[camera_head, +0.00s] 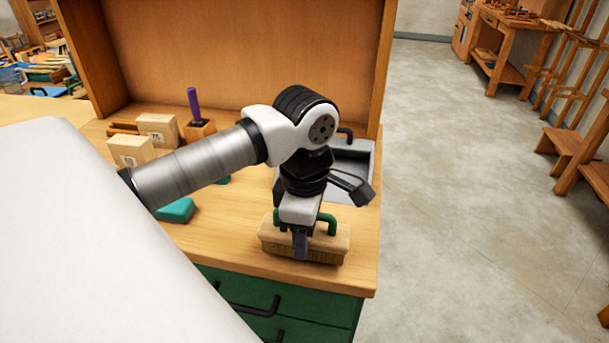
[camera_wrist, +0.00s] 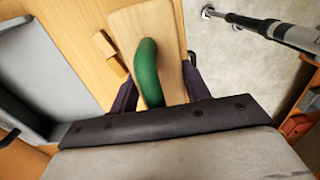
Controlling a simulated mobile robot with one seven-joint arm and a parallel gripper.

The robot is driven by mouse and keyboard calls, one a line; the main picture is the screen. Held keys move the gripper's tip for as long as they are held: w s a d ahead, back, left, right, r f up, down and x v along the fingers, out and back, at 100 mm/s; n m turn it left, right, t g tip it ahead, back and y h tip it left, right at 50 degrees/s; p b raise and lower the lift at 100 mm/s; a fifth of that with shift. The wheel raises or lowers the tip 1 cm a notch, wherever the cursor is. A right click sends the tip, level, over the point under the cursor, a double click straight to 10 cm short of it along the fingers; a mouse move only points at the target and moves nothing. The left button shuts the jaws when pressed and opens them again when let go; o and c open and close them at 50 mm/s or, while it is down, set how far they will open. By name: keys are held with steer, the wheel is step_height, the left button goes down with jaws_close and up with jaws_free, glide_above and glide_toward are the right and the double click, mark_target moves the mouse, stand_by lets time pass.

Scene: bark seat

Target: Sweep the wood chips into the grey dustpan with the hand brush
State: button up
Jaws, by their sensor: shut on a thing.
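The hand brush (camera_head: 335,242) has a pale wooden block, brown bristles and a green handle. It stands bristles down at the front right of the bench. My gripper (camera_head: 301,245) is shut on its green handle, which also shows between the purple fingers in the wrist view (camera_wrist: 146,70). The grey dustpan (camera_head: 350,163) lies behind the brush, partly hidden by my arm. Its grey side fills the left of the wrist view (camera_wrist: 35,75). Two wood chips (camera_wrist: 117,67) lie on the bench between dustpan and brush. In the head view I cannot make out chips.
The bench top (camera_head: 225,240) ends close to the brush at the front and right. Teal blocks (camera_head: 176,210), labelled wooden blocks (camera_head: 132,150) and a purple-handled tool (camera_head: 193,100) stand to the left. A wooden panel (camera_head: 250,55) closes the back. Open floor lies right.

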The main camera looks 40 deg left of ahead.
steer(key=shift+f, duration=0.7)
steer(key=w+a+p, duration=0.1)
steer(key=w+a, duration=0.1)
steer(key=w, duration=0.2)
steer(key=w+a+p, duration=0.1)
steer(key=w+a, duration=0.2)
steer(key=w, duration=0.2)
steer(key=w+a+p, duration=0.1)
steer(key=w+a, duration=0.2)
steer(key=w, duration=0.1)
steer(key=shift+w+r, duration=0.15)
steer(key=shift+r, duration=0.25)
steer(key=shift+w+a+r, duration=0.2)
steer(key=shift+r, duration=0.05)
steer(key=shift+s+d+r+p, duration=0.1)
steer(key=shift+s+r+p, duration=0.05)
steer(key=shift+r+p, duration=0.5)
steer(key=shift+s+d+r+p, duration=0.15)
steer(key=shift+r+p, duration=0.25)
steer(key=shift+r, duration=0.45)
steer(key=shift+s+d+r+p, duration=0.1)
steer(key=shift+s+r+p, duration=0.1)
steer(key=shift+r+p, duration=0.45)
steer(key=shift+r, duration=0.1)
